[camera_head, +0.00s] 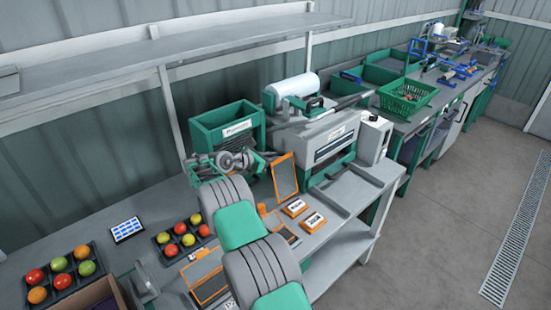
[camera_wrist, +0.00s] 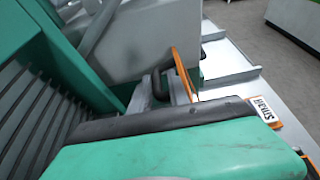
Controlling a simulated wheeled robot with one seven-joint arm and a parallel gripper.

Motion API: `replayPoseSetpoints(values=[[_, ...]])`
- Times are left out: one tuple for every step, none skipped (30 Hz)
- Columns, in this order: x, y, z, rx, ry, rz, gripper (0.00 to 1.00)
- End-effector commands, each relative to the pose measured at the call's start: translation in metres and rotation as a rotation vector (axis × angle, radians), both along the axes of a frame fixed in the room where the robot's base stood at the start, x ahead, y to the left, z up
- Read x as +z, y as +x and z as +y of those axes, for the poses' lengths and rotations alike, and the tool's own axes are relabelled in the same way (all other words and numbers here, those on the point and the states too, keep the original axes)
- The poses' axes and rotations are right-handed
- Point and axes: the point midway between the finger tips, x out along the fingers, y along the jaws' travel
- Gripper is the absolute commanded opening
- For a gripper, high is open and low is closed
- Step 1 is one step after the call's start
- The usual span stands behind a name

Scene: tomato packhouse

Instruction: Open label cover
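An orange-framed panel with a dark face (camera_head: 284,177), which looks like the label cover, stands raised and slightly tilted on the bench. In the wrist view its orange edge (camera_wrist: 185,73) shows nearly edge-on, close to a dark curved piece. My gripper (camera_head: 256,163) is at the panel's left, in front of the green bin. My arm hides part of the bench below. The fingertips are too small and partly hidden to tell whether they are open or touch the panel.
Orange-framed label tags (camera_head: 295,207) lie right of my arm. A green bin (camera_head: 228,127) and a grey machine (camera_head: 322,138) stand behind. Another orange-framed panel (camera_head: 209,287) lies at the front.

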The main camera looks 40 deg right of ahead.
Motion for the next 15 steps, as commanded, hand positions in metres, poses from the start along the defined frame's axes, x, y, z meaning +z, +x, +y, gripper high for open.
replayPoseSetpoints(values=[[0.002,0.001,0.006,0.002,0.000,-0.002,0.22],[0.003,0.002,0.011,0.005,0.000,-0.002,0.22],[0.006,0.002,0.019,0.006,0.000,-0.002,0.22],[0.008,0.002,0.025,0.006,-0.001,-0.002,0.22],[0.010,0.002,0.032,0.007,-0.001,-0.002,0.22],[0.014,0.002,0.040,0.006,-0.001,-0.003,0.22],[0.016,0.001,0.045,0.005,-0.001,-0.001,0.22],[0.018,0.001,0.051,0.006,-0.001,-0.002,0.22],[0.021,0.001,0.056,0.005,-0.001,-0.002,0.22],[0.023,0.000,0.060,0.004,-0.002,-0.002,0.22],[0.025,0.000,0.063,0.003,-0.002,-0.001,0.22],[0.026,-0.001,0.066,0.001,-0.002,-0.001,0.22],[0.027,-0.001,0.067,0.001,-0.002,-0.001,0.22],[0.028,-0.002,0.068,0.000,-0.001,-0.001,0.22],[0.028,-0.002,0.069,0.000,-0.001,-0.001,0.22]])
